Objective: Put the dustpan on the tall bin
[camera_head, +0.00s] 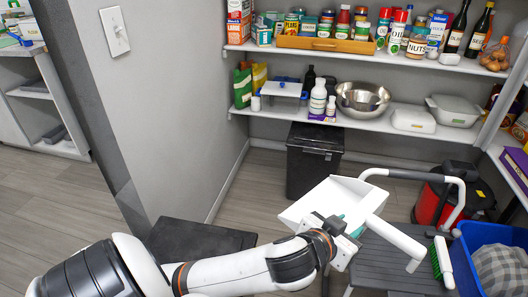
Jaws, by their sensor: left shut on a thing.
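The white dustpan (316,199) is in the air near the middle of the head view, tilted, with its pan towards the back. My left gripper (342,235) is shut on it at its near side, where a little teal shows. The gripper hides part of the dustpan. The tall bin (315,155) is black with a lid and stands upright on the floor below the shelves. The dustpan is nearer to me than the bin, overlaps its lower front in the picture, and appears apart from it. My right gripper is out of view.
A grey step stool (386,262) with a white rail stands at right, by a green-bristled brush (440,262) and a blue crate (490,238). A low black box top (200,238) is at left. Loaded shelves (395,125) overhang the bin area.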

